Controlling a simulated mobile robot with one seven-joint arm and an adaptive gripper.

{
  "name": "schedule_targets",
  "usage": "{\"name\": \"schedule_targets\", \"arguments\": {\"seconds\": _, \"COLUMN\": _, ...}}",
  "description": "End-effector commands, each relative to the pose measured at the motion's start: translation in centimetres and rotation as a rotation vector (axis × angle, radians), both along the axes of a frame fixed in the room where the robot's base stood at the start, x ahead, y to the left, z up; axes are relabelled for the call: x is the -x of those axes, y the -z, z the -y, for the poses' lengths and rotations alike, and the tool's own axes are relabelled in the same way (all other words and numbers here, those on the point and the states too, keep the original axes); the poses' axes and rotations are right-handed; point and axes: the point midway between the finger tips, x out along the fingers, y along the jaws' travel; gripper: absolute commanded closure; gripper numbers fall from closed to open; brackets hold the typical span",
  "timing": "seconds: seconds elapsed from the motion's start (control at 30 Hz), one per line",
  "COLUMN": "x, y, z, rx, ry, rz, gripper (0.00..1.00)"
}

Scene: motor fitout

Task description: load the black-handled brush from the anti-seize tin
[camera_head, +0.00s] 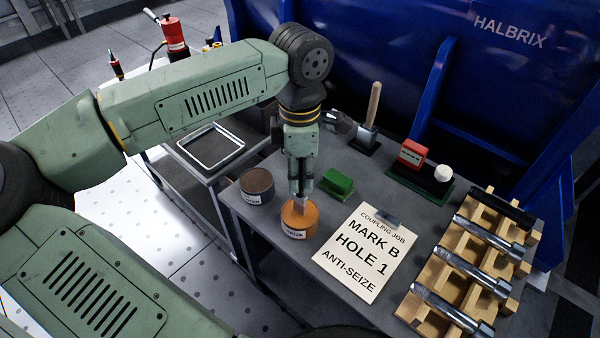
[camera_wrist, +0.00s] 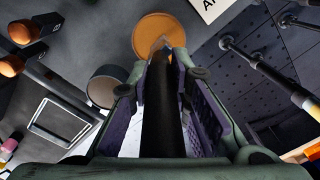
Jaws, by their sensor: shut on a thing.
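My gripper (camera_head: 299,188) points down over an orange-topped tin (camera_head: 299,219) near the front left of the bench. It is shut on the black-handled brush, whose black handle (camera_wrist: 160,115) runs between the fingers in the wrist view. The brush's pale tip (camera_wrist: 160,43) overlaps the tin's orange surface (camera_wrist: 150,28). I cannot tell whether the tip touches that surface or dips into it. The tin's label is too small to read surely. A second tin (camera_head: 257,187), grey with a dull brown top, stands just left; it also shows in the wrist view (camera_wrist: 106,87).
A green block (camera_head: 338,182) and a card (camera_head: 365,253) reading "Mark B Hole 1 Anti-seize" lie right of the tin. A wooden rack (camera_head: 455,290) with several bolts fills the right side. A wooden-handled tool (camera_head: 372,110) stands behind. A cart with a tray (camera_head: 210,148) is left.

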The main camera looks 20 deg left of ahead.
Motion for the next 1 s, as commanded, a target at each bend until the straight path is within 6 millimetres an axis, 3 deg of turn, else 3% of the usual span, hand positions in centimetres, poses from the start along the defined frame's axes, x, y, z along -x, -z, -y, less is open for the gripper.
{"name": "schedule_targets", "arguments": {"seconds": 0.7, "x": -0.1, "y": -6.2, "z": 0.0, "rx": 0.000, "ry": 0.000, "rz": 0.003, "gripper": 1.00}}
{"name": "schedule_targets", "arguments": {"seconds": 1.0, "x": -0.1, "y": -6.5, "z": 0.0, "rx": 0.000, "ry": 0.000, "rz": 0.002, "gripper": 1.00}}
